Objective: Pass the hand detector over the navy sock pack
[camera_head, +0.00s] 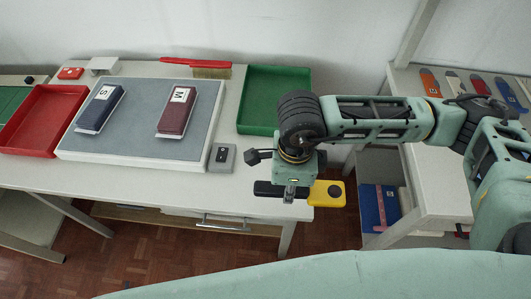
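The navy sock pack (101,108), with a white label reading S, lies on the left half of a grey padded board (142,124) on the table. A maroon pack (177,110) labelled M lies to its right on the same board. My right gripper (290,194) comes in from the right and hangs at the table's front right corner. It is shut on the hand detector (328,193), which has a yellow end to the right and a black part to the left. The detector is well to the right of the navy pack. My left gripper is out of view.
A red tray (84,93) stands left of the board and a green tray (309,72) at the back right. A red brush (195,62) lies behind the board. A small grey box (222,157) sits at its front right. A side table (447,192) stands at right.

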